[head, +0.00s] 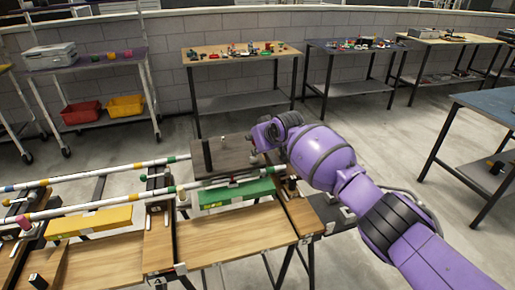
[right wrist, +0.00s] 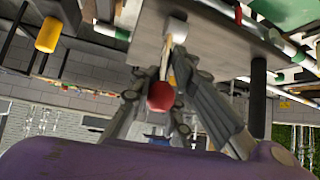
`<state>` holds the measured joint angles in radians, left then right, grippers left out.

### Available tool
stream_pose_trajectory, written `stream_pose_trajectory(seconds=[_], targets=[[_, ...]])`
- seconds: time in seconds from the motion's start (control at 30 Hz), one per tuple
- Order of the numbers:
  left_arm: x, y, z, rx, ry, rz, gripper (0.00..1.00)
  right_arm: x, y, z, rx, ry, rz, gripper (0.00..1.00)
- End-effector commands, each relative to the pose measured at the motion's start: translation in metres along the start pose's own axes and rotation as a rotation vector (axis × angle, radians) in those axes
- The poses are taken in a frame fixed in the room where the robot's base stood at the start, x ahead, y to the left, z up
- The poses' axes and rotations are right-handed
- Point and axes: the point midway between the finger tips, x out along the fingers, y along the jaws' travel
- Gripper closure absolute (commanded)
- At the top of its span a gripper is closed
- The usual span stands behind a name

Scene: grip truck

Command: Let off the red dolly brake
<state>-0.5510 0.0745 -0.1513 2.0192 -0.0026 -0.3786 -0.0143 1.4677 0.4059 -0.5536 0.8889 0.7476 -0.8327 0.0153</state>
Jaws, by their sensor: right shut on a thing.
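The dolly (head: 225,160) is a dark flat platform on the white rails in the middle of the head view. My right gripper (head: 262,136) is at its right end. In the right wrist view, the fingers of this gripper (right wrist: 166,80) are closed in around a lever with a red knob (right wrist: 160,96), under the grey platform (right wrist: 205,30). The knob shows between the fingers; the fingertip contact is partly hidden. In the head view the gripper and arm cover the lever. My left gripper is not in view.
White rails (head: 110,172) with coloured bands run left over wooden trestle tops (head: 215,236). A black post (head: 207,153) stands on the platform. A green block (head: 236,192) and a yellow block (head: 88,222) sit near the front rail. Several tables stand behind, with clear floor between.

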Motion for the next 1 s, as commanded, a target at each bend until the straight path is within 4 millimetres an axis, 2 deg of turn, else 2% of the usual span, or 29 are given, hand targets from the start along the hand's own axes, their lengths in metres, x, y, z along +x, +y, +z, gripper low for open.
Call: stream_pose_trajectory(seconds=[0.3, 0.77, 0.8, 0.9, 1.0], targets=[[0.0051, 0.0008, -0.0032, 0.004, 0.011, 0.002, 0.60, 0.0065, 0.0014, -0.0002, 0.011, -0.095, -0.012, 1.00], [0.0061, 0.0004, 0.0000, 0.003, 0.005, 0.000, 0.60, 0.0064, 0.0019, -0.0008, 0.011, -0.104, -0.012, 1.00], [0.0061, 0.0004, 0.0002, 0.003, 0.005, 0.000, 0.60, 0.0064, 0.0019, -0.0008, 0.011, -0.104, -0.012, 0.83], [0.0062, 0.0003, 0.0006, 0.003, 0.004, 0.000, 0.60, 0.0063, 0.0019, -0.0013, 0.012, -0.103, -0.012, 0.69], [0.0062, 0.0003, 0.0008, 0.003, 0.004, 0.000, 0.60, 0.0060, 0.0017, -0.0023, 0.012, -0.101, -0.013, 0.69]])
